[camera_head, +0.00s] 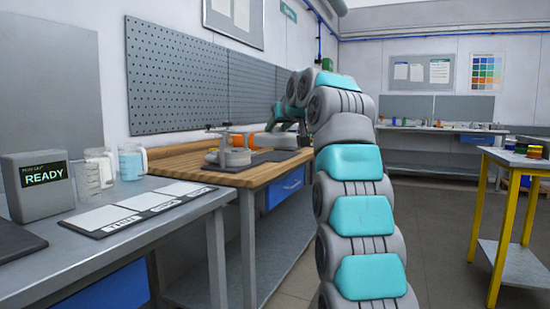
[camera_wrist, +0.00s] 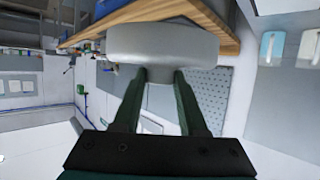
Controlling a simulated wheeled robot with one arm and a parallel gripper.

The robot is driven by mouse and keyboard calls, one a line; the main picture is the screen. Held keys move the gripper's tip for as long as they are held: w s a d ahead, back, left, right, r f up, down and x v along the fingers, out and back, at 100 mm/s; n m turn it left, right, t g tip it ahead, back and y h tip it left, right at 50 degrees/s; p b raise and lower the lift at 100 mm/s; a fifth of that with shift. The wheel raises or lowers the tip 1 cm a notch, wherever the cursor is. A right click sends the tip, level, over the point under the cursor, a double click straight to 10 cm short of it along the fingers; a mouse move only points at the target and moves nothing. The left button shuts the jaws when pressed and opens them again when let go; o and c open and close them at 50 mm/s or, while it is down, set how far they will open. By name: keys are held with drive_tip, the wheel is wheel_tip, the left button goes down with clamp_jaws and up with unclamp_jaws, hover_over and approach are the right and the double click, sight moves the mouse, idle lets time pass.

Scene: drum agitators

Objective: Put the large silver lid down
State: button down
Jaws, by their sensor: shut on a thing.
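My gripper (camera_wrist: 160,77) is shut on the knob of the large silver lid (camera_wrist: 163,44), a thick round pale-grey disc in the wrist view. In the head view the lid (camera_head: 276,140) shows at the far part of the wooden-topped bench (camera_head: 190,160), below my gripper (camera_head: 282,117). My arm hides part of that area. I cannot tell whether the lid touches the surface beneath it. A dark mat (camera_head: 262,159) lies on the bench near the lid.
A round grey device (camera_head: 232,157) with a clamp-like top stands on the bench, left of the lid. Orange items (camera_head: 248,140) sit behind. A nearer grey table holds a READY display box (camera_head: 38,185), clear jugs (camera_head: 131,162) and a card strip (camera_head: 145,207). A yellow-legged table (camera_head: 508,157) stands right.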

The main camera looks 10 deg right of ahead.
drive_tip(key=shift+d, duration=0.15)
drive_tip(key=shift+w+f, duration=0.1)
drive_tip(key=shift+f, duration=0.15)
drive_tip(key=shift+w+d+r, duration=0.15)
idle(0.4)
drive_tip(key=shift+w, duration=0.1)
idle(0.4)
drive_tip(key=shift+w+f, duration=0.1)
drive_tip(key=shift+f, duration=0.2)
drive_tip(key=shift+d+f, duration=0.1)
drive_tip(key=shift+d, duration=0.3)
drive_tip(key=shift+w, duration=0.1)
drive_tip(key=shift+w+f, duration=0.15)
drive_tip(key=shift+w, duration=0.1)
